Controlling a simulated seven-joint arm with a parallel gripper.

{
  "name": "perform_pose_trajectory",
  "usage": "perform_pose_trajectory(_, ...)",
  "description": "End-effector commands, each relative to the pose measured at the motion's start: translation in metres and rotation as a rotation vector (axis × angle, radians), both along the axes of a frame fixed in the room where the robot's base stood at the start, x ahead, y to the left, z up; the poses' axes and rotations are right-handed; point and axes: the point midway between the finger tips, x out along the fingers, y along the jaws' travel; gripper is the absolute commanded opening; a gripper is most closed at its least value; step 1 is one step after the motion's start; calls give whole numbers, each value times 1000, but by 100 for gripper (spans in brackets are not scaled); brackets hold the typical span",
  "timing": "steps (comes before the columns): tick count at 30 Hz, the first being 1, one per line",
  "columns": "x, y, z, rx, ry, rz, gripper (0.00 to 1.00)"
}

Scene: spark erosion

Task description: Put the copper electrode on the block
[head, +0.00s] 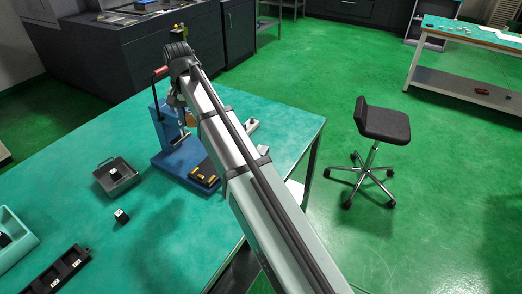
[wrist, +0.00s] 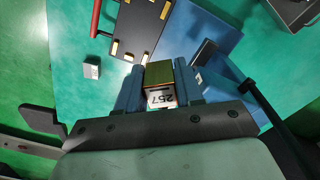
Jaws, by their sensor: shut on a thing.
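My gripper (wrist: 160,84) is shut on a small block-shaped piece, which I take to be the copper electrode (wrist: 159,73). It has a brassy, copper-toned top and a white label reading 257, and sits between the two blue fingers in the wrist view. In the head view my arm hides most of the gripper and the piece. A black plate with several gold pads (wrist: 140,30) lies on the blue base of the stand (wrist: 205,32); the plate also shows in the head view (head: 205,173). A small grey block (wrist: 92,67) stands apart from the gripper. Which thing is the task's block, I cannot tell.
The blue stand has a red lever (head: 160,71). A grey tray (head: 103,178) with a dark piece, a black labelled cube (head: 121,217), a black slotted rack (head: 45,280) and a pale teal bin (head: 22,245) lie left on the green table (head: 165,245). Free tabletop lies between them.

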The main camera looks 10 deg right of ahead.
Motion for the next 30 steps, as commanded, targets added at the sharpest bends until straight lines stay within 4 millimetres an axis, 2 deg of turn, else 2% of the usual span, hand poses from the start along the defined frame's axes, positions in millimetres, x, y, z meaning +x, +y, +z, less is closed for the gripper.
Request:
perform_pose_trajectory(1,6,-19,-7,0,1,-46,0)
perform_pose_trajectory(9,28,-106,-41,-1,1,-277,0)
perform_pose_trajectory(18,38,-193,-72,0,0,-504,0)
perform_pose_trajectory(24,38,-225,-83,0,0,-587,0)
perform_pose_trajectory(30,38,-234,-92,0,0,-612,0)
